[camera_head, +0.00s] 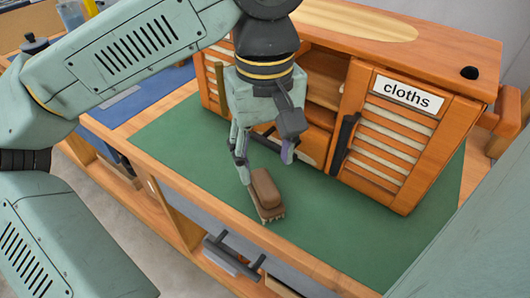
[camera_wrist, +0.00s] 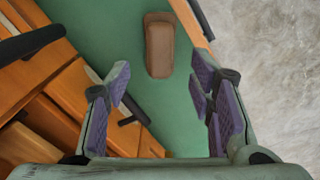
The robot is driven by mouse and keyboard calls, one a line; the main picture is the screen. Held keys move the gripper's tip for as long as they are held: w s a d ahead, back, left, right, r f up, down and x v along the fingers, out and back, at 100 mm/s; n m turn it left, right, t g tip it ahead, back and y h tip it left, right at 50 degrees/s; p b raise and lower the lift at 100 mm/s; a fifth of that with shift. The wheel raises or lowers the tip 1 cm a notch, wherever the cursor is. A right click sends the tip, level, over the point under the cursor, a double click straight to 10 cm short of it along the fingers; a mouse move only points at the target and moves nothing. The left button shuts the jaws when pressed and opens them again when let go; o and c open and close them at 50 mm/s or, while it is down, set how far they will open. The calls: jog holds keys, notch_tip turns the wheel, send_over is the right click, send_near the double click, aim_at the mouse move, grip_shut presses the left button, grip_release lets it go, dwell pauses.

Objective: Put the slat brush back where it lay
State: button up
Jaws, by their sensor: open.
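The slat brush (camera_head: 266,192) has a brown wooden back and pale bristles. It lies bristles down on the green mat (camera_head: 330,232), close to the bench's front edge. It also shows in the wrist view (camera_wrist: 159,45), ahead of the fingers. My gripper (camera_head: 265,160) is open and empty, above the mat and just behind the brush. In the wrist view its purple-padded fingers (camera_wrist: 165,95) stand wide apart, with the brush beyond them. One finger stands close beside the brush in the head view; I cannot tell whether they touch.
A wooden cabinet (camera_head: 405,60) with slatted doors and a "cloths" label (camera_head: 408,93) stands behind my gripper. A dark door handle (camera_head: 343,143) sticks out near it. Its middle compartment (camera_head: 323,92) is open. The mat's front right is clear. A drawer handle (camera_head: 232,256) juts out below the bench edge.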

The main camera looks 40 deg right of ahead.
jog(key=shift+r+p, duration=0.55)
jog(key=shift+r, duration=0.3)
notch_tip(320, 180, up, 12)
dwell(0.4)
